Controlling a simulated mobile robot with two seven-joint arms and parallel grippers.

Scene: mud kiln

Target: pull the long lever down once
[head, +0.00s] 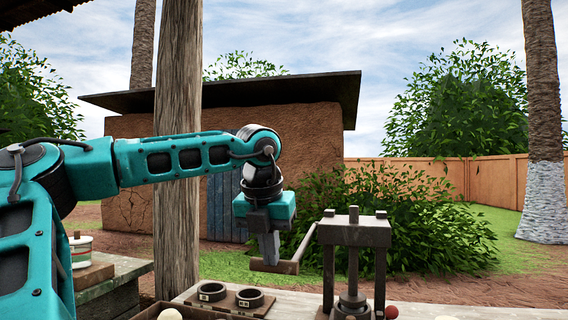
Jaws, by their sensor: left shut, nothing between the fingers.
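The press (354,232) stands on the bench right of the picture's middle, a dark frame with upright posts and a central plunger. Its long lever (304,244) slopes down and left from the press head and ends in a wooden crossbar handle (287,267). My left gripper (270,262) points down at that handle, its fingers shut with nothing between them. The fingertips overlap the handle in the picture; whether they touch it I cannot tell. My right gripper is not in view.
Two dark rings sit on a wooden board (262,309) left of the press. A pale ball (171,315) lies in a wooden box at the bottom. A red ball (391,311) is right of the press. A wooden post (178,150) rises behind my left arm.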

